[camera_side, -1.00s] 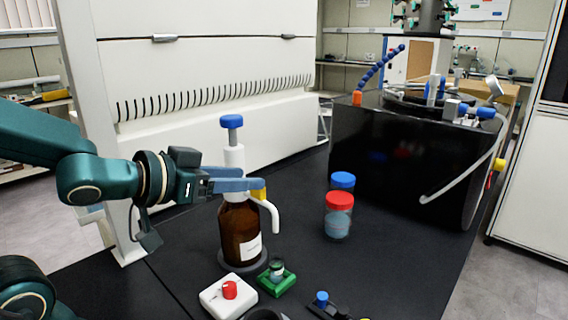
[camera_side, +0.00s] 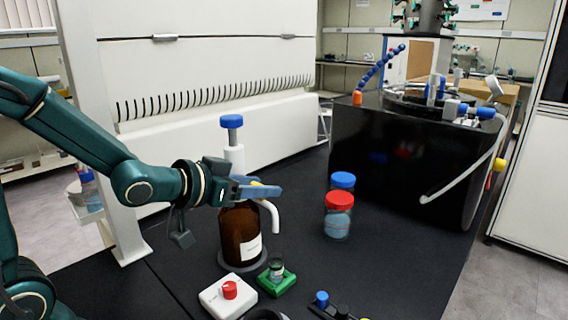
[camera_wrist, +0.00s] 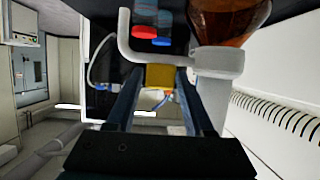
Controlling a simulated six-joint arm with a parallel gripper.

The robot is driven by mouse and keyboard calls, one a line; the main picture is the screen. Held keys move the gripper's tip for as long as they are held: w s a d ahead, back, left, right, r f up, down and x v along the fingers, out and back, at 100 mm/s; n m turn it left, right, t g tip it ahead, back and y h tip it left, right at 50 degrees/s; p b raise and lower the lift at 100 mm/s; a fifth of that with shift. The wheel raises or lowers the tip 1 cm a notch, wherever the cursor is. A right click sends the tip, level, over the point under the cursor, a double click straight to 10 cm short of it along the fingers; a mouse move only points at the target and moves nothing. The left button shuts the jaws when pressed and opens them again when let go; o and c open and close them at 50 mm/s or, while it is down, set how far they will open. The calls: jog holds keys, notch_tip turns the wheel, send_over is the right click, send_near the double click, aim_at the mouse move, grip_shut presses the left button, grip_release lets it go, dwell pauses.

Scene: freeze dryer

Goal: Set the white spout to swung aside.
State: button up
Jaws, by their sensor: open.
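The white spout (camera_side: 274,219) curves out to the right and down from the top of the brown bottle (camera_side: 238,240) in the side view. In the wrist view the spout (camera_wrist: 128,38) is a bent white tube across the top. My gripper (camera_side: 277,191) is at the height of the bottle's neck and hides part of the spout's root. In the wrist view my gripper (camera_wrist: 158,92) is open, one finger on each side of the yellow piece. I cannot tell whether either finger touches it.
A blue knob (camera_side: 231,121) tops the white pump column (camera_side: 234,158) above the bottle. Jars with a red lid (camera_side: 339,199) and a blue lid (camera_side: 342,180) stand to the right. A white box with a red knob (camera_side: 229,290) and a green holder (camera_side: 276,280) lie in front.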

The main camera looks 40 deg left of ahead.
grip_shut()
dwell(1.4)
